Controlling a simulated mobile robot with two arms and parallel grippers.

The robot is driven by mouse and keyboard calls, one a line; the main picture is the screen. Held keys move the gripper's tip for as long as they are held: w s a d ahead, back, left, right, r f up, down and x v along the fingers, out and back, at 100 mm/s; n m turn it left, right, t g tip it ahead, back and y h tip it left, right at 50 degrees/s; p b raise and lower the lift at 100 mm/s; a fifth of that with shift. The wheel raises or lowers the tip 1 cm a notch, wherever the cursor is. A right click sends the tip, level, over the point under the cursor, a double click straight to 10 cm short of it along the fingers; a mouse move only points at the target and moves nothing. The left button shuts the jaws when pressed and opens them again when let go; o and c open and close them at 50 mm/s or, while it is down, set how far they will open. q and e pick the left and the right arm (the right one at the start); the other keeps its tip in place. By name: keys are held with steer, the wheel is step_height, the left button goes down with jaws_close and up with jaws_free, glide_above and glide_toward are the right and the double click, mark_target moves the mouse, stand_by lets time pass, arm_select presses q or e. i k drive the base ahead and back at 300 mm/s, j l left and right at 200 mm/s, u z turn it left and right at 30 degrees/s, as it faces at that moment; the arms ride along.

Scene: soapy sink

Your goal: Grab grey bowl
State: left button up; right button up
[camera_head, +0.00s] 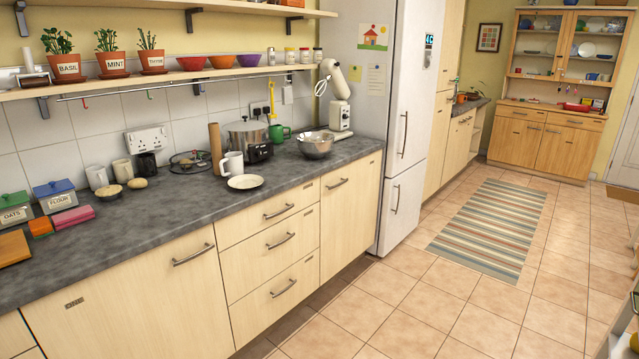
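A grey metal bowl (315,148) sits on the dark countertop near its right end, beside the cream stand mixer (337,97). It looks upright, with its open top showing a shiny inside. I cannot make out anything in it. It is the only grey bowl that I can see. Neither of my grippers is in view, and nothing is touching the bowl.
A white mug (233,165), a cream plate (245,182) and a slow cooker (250,138) stand left of the bowl. The fridge (398,130) rises to its right. A shelf with plant pots and coloured bowls hangs above. The tiled floor (400,305) is open in front.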

mark_target(313, 145)
steer(key=i+l+z, duration=0.2)
steer(key=i+z, duration=0.25)
steer(key=i, duration=0.45)
steer(key=i+j+z, duration=0.1)
steer(key=i+z, duration=0.3)
steer(key=i, duration=0.5)
